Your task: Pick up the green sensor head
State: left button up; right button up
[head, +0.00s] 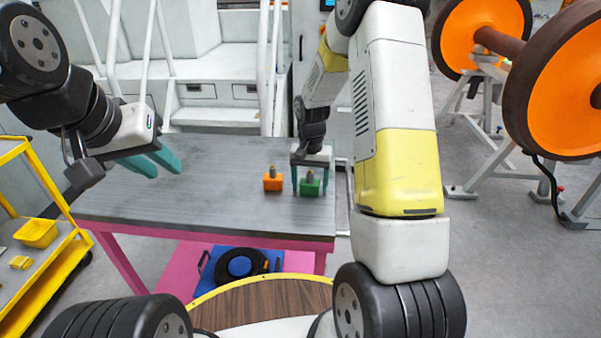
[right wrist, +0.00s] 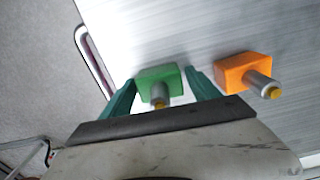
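The green sensor head (head: 310,187) stands on the grey table top near its front right part. It is a green block with a metal stub on top, and it also shows in the right wrist view (right wrist: 157,84). My right gripper (head: 309,191) is over it, pointing down, with teal fingers apart on either side of the green block. In the right wrist view (right wrist: 161,92) gaps show between the block and the fingers, the left one being narrow. My left gripper (head: 166,163) is open and empty above the left part of the table.
An orange sensor head (head: 272,182) stands just left of the green one, close to my right gripper. The table (head: 215,160) is otherwise bare. A yellow cart (head: 38,265) is at the left, and an orange wheelset (head: 555,85) on stands is at the right.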

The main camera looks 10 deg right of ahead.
jog(key=c, duration=1.2)
jog(key=shift+r, duration=0.15)
